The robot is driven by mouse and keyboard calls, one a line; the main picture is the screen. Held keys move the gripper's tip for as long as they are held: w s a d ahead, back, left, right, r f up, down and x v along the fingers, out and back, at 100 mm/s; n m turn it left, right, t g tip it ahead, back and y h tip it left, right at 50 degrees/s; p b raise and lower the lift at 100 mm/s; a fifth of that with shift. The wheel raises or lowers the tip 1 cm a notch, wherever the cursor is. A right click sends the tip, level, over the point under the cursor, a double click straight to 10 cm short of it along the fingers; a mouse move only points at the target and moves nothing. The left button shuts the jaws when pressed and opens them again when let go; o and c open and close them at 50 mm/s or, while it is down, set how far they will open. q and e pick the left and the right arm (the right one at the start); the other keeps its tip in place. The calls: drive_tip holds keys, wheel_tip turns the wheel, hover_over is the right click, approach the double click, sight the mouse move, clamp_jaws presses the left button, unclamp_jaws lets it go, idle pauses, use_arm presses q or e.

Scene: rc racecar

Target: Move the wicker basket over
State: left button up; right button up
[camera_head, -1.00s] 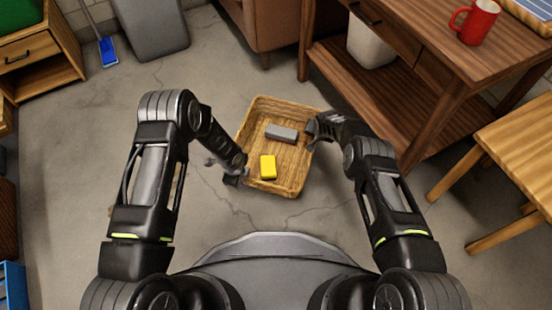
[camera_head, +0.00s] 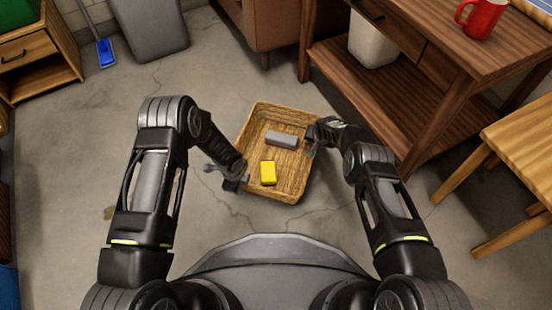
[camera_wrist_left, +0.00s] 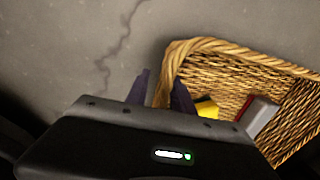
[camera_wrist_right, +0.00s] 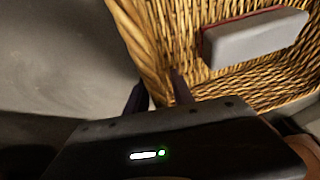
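The wicker basket (camera_head: 253,134) is in the middle of the head view, in front of me. It holds a yellow block (camera_head: 268,173) and a grey block (camera_head: 282,139). My left gripper (camera_head: 238,181) is at its near left side; in the left wrist view the fingers (camera_wrist_left: 160,92) straddle the basket's rim (camera_wrist_left: 215,45). My right gripper (camera_head: 316,138) is at its right side; in the right wrist view the fingers (camera_wrist_right: 158,92) sit either side of the basket wall (camera_wrist_right: 150,50). Both look shut on the rim. I cannot tell clearly whether the basket touches the floor.
A wooden desk (camera_head: 425,60) with a red mug (camera_head: 482,17) stands at the right, a wooden stool (camera_head: 520,140) in front of it. A white bin (camera_head: 372,42) is under the desk. A grey bin (camera_head: 150,30) stands at the back. Floor left of the basket is clear.

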use_arm(q)
wheel_tip(320, 180, up, 12)
drive_tip(key=s, duration=0.1)
drive_tip(key=shift+s+a, duration=0.25)
drive_tip(key=shift+s, duration=0.15)
drive_tip(key=shift+f, duration=0.1)
use_arm(e)
drive_tip(key=shift+a+r, duration=0.1)
drive_tip(key=shift+s+r, duration=0.25)
drive_tip(key=shift+r, duration=0.4)
drive_tip(key=v, duration=1)
drive_tip(key=shift+s, duration=0.2)
drive_tip(key=shift+r, duration=0.1)
